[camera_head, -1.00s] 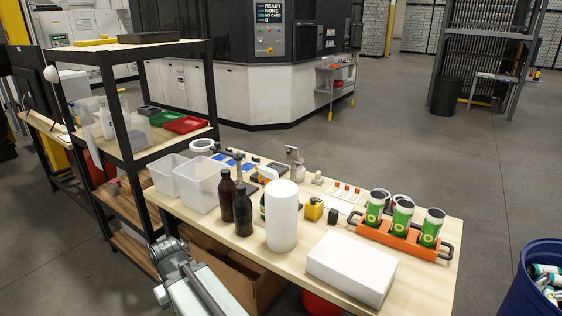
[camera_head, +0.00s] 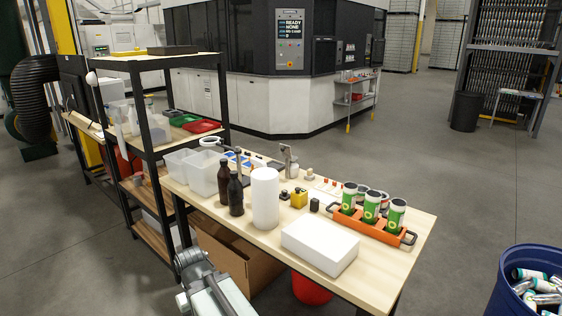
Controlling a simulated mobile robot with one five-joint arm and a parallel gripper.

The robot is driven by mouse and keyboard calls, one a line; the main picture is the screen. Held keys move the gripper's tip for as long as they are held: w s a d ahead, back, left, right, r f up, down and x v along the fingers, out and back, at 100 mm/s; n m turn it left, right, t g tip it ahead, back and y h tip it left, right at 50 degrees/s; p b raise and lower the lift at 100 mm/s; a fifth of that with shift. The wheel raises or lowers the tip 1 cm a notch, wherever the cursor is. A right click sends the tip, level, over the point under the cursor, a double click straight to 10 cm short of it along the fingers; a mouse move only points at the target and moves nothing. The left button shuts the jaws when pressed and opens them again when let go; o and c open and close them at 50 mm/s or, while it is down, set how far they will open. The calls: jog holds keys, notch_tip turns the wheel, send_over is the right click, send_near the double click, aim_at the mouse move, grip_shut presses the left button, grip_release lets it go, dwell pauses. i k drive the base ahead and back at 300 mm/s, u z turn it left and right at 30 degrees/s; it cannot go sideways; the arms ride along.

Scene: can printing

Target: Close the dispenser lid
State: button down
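I cannot pick out for certain a dispenser or its lid. The work table (camera_head: 385,262) stands ahead and bears bottles, a tall white cylinder (camera_head: 265,198), a white box (camera_head: 320,246), a small yellow container (camera_head: 299,198) and an orange carrier (camera_head: 362,226) with green-and-white cans. The white box looks closed. A metal stand-like device (camera_head: 287,160) at the table's back edge is partly hidden by things in front. Only a grey part of my arm shows at the bottom left, short of the table. My gripper is not seen.
A black shelf rack (camera_head: 147,128) stands left of the table. A cardboard box (camera_head: 222,255) and a red bucket (camera_head: 311,290) are under the table. A blue bin (camera_head: 515,262) of cans is at the lower right. Open floor lies right of the table.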

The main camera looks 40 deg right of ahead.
aim_at(286, 150)
jog(key=z, duration=0.15)
jog(key=i, duration=0.9)
jog(key=u, duration=0.05)
